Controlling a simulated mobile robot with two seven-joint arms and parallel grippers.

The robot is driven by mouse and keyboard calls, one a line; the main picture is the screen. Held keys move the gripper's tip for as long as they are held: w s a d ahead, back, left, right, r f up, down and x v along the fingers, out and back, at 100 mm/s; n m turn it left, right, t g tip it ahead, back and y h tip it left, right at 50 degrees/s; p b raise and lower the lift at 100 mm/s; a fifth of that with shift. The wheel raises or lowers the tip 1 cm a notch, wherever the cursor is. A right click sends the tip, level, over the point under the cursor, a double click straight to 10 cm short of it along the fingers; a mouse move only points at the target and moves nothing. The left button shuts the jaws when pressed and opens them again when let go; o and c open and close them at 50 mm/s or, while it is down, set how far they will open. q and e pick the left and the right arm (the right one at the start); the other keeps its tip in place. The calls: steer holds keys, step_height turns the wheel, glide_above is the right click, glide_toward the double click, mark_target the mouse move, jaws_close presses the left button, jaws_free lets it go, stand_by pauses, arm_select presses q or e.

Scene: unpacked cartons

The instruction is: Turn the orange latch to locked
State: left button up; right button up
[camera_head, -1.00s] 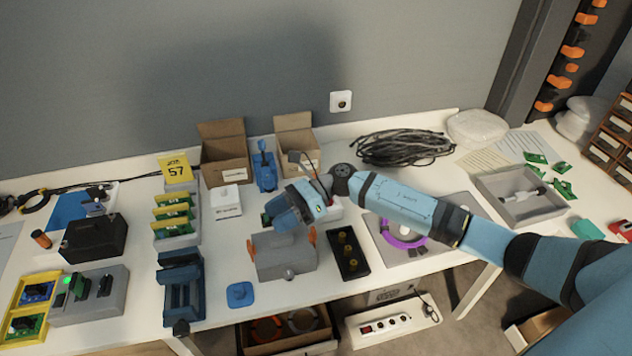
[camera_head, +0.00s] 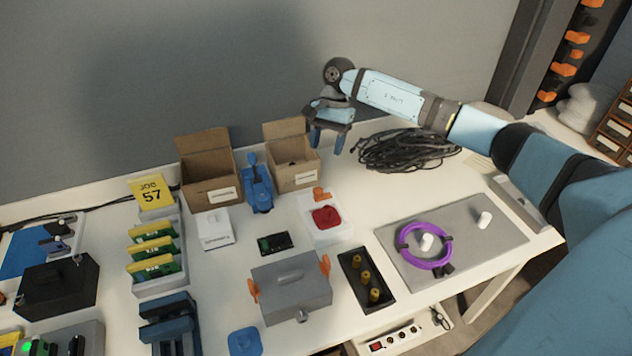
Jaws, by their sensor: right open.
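A grey box (camera_head: 290,288) with a ridge on its lid stands at the front middle of the bench. One orange latch (camera_head: 253,290) is on its left side and another orange latch (camera_head: 325,266) is on its right side; both look roughly upright. A further small orange piece (camera_head: 321,194) sits on a white panel behind a red round part (camera_head: 326,217); I cannot tell if it is a latch. My right gripper (camera_head: 328,146) is open and empty, raised near the back wall, behind and above the box. My left gripper is not in view.
Two open cartons (camera_head: 211,190) and (camera_head: 292,178) stand at the back, with a blue device (camera_head: 258,188) between them. A black cable coil (camera_head: 405,150) lies right of them. A purple ring (camera_head: 425,246) lies on a grey board. A black tray (camera_head: 367,280) is beside the box.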

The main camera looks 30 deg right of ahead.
mark_target(318, 189)
steer(key=x, duration=1)
steer(key=shift+s, duration=0.1)
steer(key=shift+x, duration=0.75)
steer(key=shift+c, duration=0.5)
steer(key=c, duration=0.8)
